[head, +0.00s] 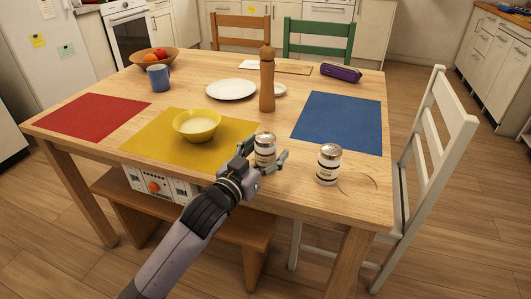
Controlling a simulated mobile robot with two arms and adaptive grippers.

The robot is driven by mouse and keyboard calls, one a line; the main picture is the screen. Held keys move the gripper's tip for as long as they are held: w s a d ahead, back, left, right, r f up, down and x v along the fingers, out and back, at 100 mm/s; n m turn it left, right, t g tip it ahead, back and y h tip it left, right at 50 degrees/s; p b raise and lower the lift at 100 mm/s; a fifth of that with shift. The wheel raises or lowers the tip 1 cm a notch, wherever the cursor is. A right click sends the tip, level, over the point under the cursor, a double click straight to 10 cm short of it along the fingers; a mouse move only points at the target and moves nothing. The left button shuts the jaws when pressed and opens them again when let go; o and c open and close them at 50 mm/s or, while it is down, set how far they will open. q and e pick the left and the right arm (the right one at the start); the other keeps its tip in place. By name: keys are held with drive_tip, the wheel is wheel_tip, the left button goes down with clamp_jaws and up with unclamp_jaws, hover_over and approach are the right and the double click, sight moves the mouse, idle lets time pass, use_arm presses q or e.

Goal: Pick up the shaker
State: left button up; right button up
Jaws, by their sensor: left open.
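Two shakers with silvery metal tops, white labels and dark bands stand upright on the wooden table. One shaker (265,149) stands at the front right corner of the yellow mat, right at my left gripper. The other shaker (328,165) stands further right on bare wood. My left gripper (266,164) is open, its fingers spread around or just in front of the nearer shaker; I cannot tell whether they touch it. The gripper hides the lower part of that shaker. My right gripper is not in view.
A yellow bowl (197,125) sits on the yellow mat (150,138). A tall wooden mill (267,82) and white plate (231,89) stand behind. The blue mat (340,122) is empty. A white chair (422,165) stands at the right, a bench (240,232) in front.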

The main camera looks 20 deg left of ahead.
use_arm(q)
drive_tip(key=shift+c, duration=0.2)
drive_tip(key=c, duration=1.2)
drive_tip(key=shift+c, duration=0.3)
drive_tip(key=shift+r, duration=0.15)
